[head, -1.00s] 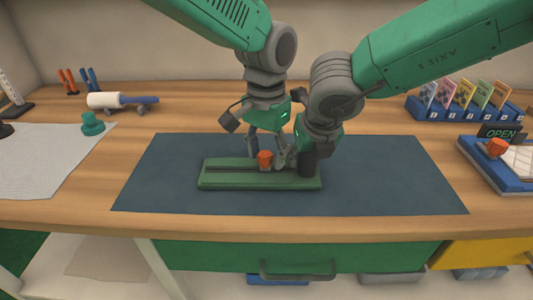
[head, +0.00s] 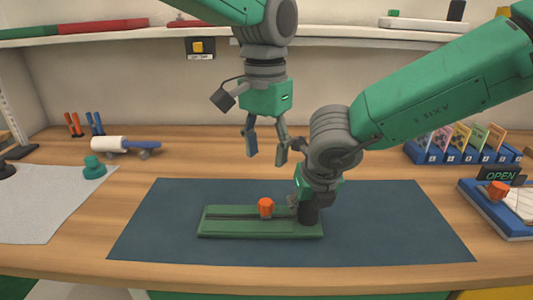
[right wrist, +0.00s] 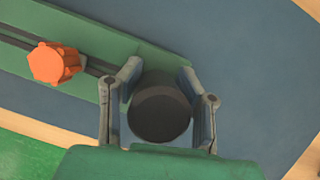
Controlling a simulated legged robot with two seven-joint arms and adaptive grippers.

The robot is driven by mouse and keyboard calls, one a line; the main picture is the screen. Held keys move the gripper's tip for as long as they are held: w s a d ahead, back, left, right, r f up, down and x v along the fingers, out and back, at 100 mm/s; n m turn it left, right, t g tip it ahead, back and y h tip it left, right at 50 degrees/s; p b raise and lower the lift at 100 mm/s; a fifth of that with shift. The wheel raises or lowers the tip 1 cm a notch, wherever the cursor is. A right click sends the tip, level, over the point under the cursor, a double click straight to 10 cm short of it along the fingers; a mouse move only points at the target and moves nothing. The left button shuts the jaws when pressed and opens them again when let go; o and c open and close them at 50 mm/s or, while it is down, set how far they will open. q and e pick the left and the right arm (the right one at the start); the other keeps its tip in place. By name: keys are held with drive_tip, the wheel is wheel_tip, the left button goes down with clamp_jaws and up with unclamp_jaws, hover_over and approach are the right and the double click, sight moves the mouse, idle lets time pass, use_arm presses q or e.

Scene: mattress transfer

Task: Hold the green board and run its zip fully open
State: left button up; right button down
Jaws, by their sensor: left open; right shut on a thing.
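The green board (head: 225,232) lies flat on the dark blue mat, with a dark zip track (head: 235,217) running lengthwise. An orange zip tab (head: 265,207) stands on the track near the middle of the board; it also shows in the right wrist view (right wrist: 54,63). My right gripper (right wrist: 160,80) is shut on a black round post (right wrist: 160,112) at the board's right end; the post also shows in the head view (head: 309,213). My left gripper (head: 266,155) is open and empty, pointing down above the orange tab, clear of it.
The blue mat (head: 400,225) is bare around the board. A card rack (head: 462,152) and a blue tray (head: 495,212) with an OPEN sign (head: 499,175) stand at right. A white roller (head: 108,144), a teal knob (head: 94,168) and a grey sheet (head: 45,205) are at left.

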drive_tip(key=c, duration=1)
unclamp_jaws()
drive_tip(key=shift+r, duration=0.1)
